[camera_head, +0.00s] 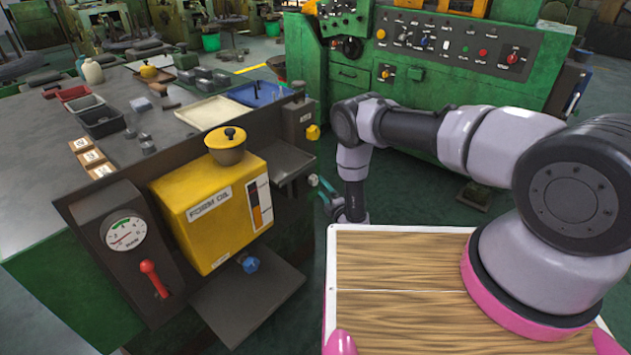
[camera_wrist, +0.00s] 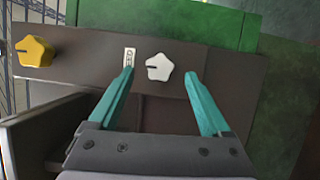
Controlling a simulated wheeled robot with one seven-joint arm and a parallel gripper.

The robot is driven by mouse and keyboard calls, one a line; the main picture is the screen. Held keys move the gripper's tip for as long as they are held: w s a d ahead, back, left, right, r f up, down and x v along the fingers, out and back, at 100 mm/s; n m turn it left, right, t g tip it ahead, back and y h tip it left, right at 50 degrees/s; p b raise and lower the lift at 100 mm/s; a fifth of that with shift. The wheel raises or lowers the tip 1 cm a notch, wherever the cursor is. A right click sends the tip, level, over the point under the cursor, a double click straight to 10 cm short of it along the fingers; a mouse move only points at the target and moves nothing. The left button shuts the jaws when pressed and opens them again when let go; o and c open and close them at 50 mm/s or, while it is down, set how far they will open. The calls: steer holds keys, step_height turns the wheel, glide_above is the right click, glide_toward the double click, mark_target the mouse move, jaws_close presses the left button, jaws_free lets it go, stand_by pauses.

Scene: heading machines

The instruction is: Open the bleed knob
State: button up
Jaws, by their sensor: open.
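A white star-shaped knob (camera_wrist: 160,67) with a dark pointer slot sits on a dark panel in the wrist view. A small label plate (camera_wrist: 129,57) is just left of it; its lettering is too small to read surely. My gripper (camera_wrist: 159,73) is open, its teal fingers reaching toward the panel with the white knob between their tips in the picture. I cannot tell how far the tips are from it. A yellow knob (camera_wrist: 35,51) is farther left.
A yellow "FORM OIL" box (camera_head: 215,213) and a gauge panel with a red lever (camera_head: 152,278) face the aisle. A blue knob (camera_head: 249,264) is under the box. A dark tray (camera_head: 280,160) juts out near my arm. A green machine (camera_head: 440,50) stands behind.

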mark_target(316, 182)
steer(key=x, duration=0.6)
steer(key=shift+w, duration=0.1)
jaws_close()
steer(key=shift+m, duration=0.3)
steer(key=m+g, duration=0.1)
steer(key=m, duration=0.2)
steer(key=shift+g, duration=0.3)
steer(key=m+g, duration=0.2)
steer(key=m, duration=0.1)
steer(key=shift+f+m, duration=0.15)
steer(key=shift+m, duration=0.25)
steer(key=m+g, duration=0.2)
steer(key=m, duration=0.1)
steer(key=shift+f+m, duration=0.1)
steer(key=shift+m, duration=0.3)
steer(key=shift+s+a+m+g+y, duration=0.15)
steer(key=shift+s+m+g+y, duration=0.1)
steer(key=shift+m+g+y, duration=0.75)
steer(key=shift+m+h, duration=0.3)
